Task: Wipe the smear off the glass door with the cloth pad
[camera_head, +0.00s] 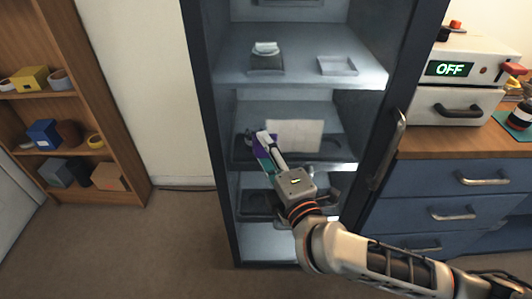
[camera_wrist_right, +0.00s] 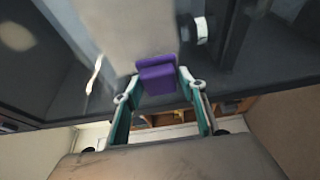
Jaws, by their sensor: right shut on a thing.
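The purple cloth pad (camera_head: 262,150) is in my right gripper (camera_head: 268,148), which reaches up to the front of the tall dark-framed cabinet. In the right wrist view the pad (camera_wrist_right: 157,75) sits between the two fingers (camera_wrist_right: 160,88). The glass door (camera_head: 285,100) looks shut, with a grey handle (camera_head: 388,150) on its right side. A pale, whitish rectangular patch, seemingly the smear (camera_head: 297,133), lies just right of the pad. In the right wrist view the pale patch (camera_wrist_right: 125,28) spreads right above the pad. I cannot tell whether the pad touches the glass. My left gripper is not in view.
Inside the cabinet are a small jar-like item (camera_head: 265,58) and a shallow tray (camera_head: 337,66) on the upper shelf. A wooden bookshelf (camera_head: 75,97) stands left. Blue drawers (camera_head: 455,185) and a white device reading OFF (camera_head: 465,68) are at right. The floor in front is clear.

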